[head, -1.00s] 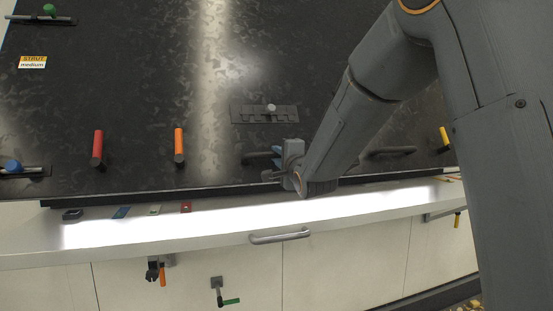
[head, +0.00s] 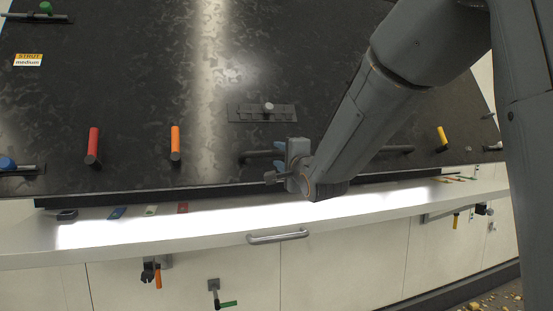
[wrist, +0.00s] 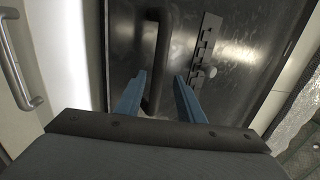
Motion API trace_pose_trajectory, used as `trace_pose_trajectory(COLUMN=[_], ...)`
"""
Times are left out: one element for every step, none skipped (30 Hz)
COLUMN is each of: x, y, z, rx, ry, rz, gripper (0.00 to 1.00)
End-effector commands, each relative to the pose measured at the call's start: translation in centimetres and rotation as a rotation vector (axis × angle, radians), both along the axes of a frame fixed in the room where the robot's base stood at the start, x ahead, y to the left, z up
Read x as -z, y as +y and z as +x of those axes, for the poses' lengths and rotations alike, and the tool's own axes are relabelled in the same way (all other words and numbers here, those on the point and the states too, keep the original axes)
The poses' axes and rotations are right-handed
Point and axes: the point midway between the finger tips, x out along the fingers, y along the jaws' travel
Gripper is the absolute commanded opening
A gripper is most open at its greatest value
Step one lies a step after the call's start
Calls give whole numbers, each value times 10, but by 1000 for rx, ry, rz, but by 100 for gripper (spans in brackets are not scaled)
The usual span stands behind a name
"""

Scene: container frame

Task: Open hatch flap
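The hatch flap (head: 330,70) is a large dark, mottled panel that fills the upper head view, tilted above a white ledge. A black bar handle (head: 255,155) sits near its lower edge, and the wrist view shows it too (wrist: 157,45). My gripper (head: 281,152) is at this handle's right end. In the wrist view its two blue fingers (wrist: 160,85) are apart, with the handle bar between them and gaps on both sides. I cannot tell how deep the bar lies between them. A grey hinge-like plate with a round knob (head: 268,107) is just above the handle.
Red (head: 93,146) and orange (head: 175,144) grips stand on the panel to the left, a yellow one (head: 441,138) to the right. A second black handle (head: 397,149) is partly behind my arm. A metal drawer handle (head: 278,236) is below the white ledge (head: 215,222).

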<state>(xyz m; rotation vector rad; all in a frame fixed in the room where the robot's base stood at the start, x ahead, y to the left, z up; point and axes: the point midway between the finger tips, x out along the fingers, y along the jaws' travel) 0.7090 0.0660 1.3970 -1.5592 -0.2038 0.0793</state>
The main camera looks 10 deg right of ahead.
Motion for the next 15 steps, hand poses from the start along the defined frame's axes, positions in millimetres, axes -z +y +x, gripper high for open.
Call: trace_pose_trajectory(x=[2,2,2,2,2,2,2,2,2,2,2,2,2,2,2], y=[-2,-2,-3,-4,-4,-5,-5,-5,-6,-6,-6,-6,-6,-6,-6], z=[-7,-11,-15,-18,-21,-24,-26,-28,-29,-30,-31,-32,-32,-32,-32], rx=[1,1,1,1,1,1,1,1,1,1,1,0,0,0,0], ry=[-2,-2,-2,-2,-2,-2,-2,-2,-2,-2,-2,-2,-2,-2,-2], rz=[0,0,1,1,1,1,1,1,0,0,0,0,0,0,0], gripper=[35,35,35,35,35,35,35,35,35,35,35,35,35,35,35])
